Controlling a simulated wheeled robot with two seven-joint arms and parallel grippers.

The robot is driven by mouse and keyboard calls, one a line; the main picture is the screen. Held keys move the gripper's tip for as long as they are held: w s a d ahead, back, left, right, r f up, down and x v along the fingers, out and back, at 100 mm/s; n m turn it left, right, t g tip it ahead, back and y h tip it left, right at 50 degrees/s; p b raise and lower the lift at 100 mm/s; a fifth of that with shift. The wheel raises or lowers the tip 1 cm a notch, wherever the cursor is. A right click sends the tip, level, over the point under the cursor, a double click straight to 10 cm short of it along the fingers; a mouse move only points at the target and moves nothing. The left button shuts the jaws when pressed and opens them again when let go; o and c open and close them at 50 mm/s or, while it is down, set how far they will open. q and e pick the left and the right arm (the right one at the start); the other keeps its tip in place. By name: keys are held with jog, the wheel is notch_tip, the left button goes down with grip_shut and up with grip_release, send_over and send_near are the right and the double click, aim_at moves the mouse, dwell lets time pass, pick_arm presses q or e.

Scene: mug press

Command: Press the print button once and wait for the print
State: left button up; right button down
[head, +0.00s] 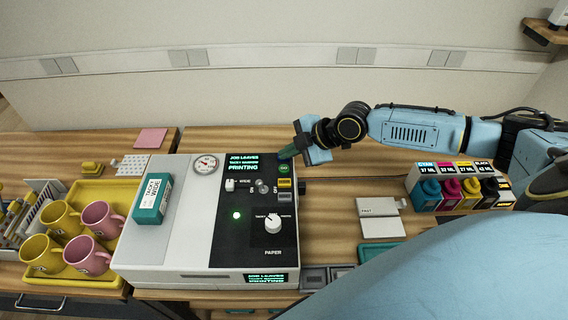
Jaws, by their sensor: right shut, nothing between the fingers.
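The printer (190,270) is a white and black machine in the middle of the table. Its black panel has a screen (243,163) with green text that ends in "PRINTING". A round green button (284,169) sits at the panel's upper right; its lettering is too small to read surely. A green light (236,215) glows lower on the panel. My left gripper is not in view.
A teal box (153,198) lies on the printer's white left part. Yellow and pink mugs stand in a yellow tray (112,190) at left. Ink bottles (451,188) stand at right. A white pad (378,207) lies on the otherwise fairly clear wood between.

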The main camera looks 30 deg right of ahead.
jog(key=shift+r+p, duration=0.85)
jog(key=shift+r, duration=0.5)
jog(key=shift+s+f, duration=0.1)
